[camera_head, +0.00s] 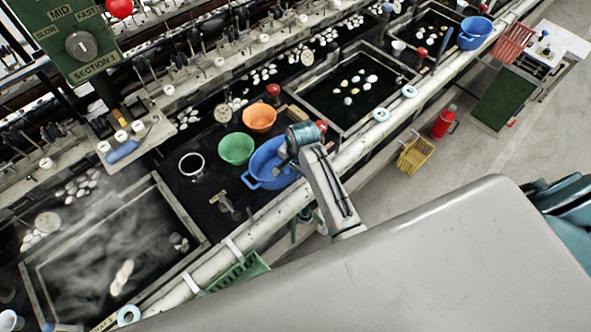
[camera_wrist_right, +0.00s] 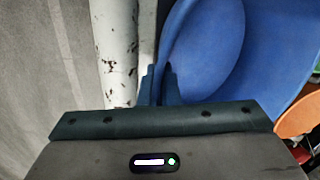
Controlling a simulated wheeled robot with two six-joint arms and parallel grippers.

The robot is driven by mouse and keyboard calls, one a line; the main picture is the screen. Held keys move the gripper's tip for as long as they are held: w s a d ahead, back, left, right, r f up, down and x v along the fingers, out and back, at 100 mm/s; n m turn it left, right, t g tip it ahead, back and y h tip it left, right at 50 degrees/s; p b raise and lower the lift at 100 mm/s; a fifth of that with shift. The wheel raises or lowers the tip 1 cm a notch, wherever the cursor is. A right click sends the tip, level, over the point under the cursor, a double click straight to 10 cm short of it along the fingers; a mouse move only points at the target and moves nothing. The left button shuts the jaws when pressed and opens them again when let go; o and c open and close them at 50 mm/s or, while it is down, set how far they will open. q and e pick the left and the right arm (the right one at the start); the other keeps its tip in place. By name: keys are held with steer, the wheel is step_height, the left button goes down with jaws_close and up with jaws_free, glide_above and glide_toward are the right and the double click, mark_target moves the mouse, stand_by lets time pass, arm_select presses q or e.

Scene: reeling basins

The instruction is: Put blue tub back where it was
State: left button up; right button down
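A blue tub (camera_head: 262,170) with side handles sits on the dark worktop, right of a green bowl (camera_head: 236,148) and below an orange bowl (camera_head: 259,117). My right gripper (camera_head: 287,158) is at its right rim. In the right wrist view the tub (camera_wrist_right: 215,50) fills the upper right, and my fingers (camera_wrist_right: 160,87) are close together at its near edge, apparently shut on it. The exact contact is partly hidden. My left gripper is not in view. Another blue tub (camera_head: 475,33) stands far off at the upper right.
A pale rail (camera_head: 350,155) runs along the front edge. A steaming basin (camera_head: 100,255) lies at the left, and another basin (camera_head: 345,90) with cocoons at the right.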

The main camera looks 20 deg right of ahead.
steer(key=c, duration=1.7)
jaws_free()
steer(key=shift+f, duration=0.1)
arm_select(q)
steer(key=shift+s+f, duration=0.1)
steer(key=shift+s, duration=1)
